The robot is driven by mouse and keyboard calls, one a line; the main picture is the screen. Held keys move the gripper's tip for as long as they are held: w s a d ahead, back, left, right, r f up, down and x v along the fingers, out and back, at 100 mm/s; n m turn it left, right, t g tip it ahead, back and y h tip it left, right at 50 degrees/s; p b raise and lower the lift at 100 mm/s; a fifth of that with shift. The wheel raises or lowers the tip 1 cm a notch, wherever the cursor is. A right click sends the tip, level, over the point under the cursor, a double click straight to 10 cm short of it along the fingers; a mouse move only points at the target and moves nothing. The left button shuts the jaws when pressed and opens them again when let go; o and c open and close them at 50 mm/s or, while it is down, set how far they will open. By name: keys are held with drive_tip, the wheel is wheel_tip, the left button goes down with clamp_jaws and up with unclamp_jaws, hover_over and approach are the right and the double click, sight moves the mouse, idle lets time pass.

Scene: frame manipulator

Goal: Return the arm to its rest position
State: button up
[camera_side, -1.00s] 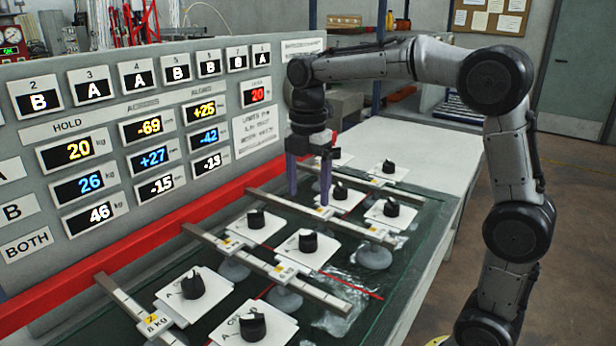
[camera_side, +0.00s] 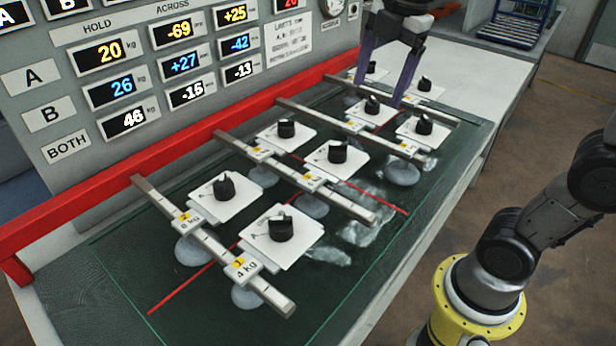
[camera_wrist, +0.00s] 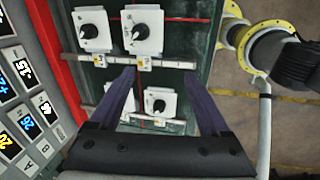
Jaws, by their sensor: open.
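My gripper (camera_side: 378,92) is open and empty at the far end of the board, its two purple fingers pointing down, in the side view. A black knob on a white plate (camera_side: 371,105) shows between and just beyond the fingers; I cannot tell the exact height gap. In the wrist view the fingers (camera_wrist: 158,72) are spread apart, with a metal bar (camera_wrist: 172,64) and white plates with black knobs beyond them. My upper arm is out of the side view; a lower link and the yellow base ring show at right.
A green board (camera_side: 105,290) holds metal bars (camera_side: 255,285) and several knobbed plates. A red rail (camera_side: 130,165) runs along the back, below an upright display panel (camera_side: 165,115). A pale tabletop (camera_side: 470,75) is clear at far right. Open floor (camera_side: 530,140) lies right of the bench.

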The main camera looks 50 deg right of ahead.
drive_tip(key=s+a+f+m+t, duration=0.1)
drive_tip(key=s+f+m+t, duration=0.2)
drive_tip(key=s+f+m, duration=0.7)
drive_tip(key=s+m, duration=0.1)
drive_tip(key=m, duration=0.6)
drive_tip(key=shift+s+a+f, duration=0.3)
drive_tip(key=shift+a+f, duration=0.05)
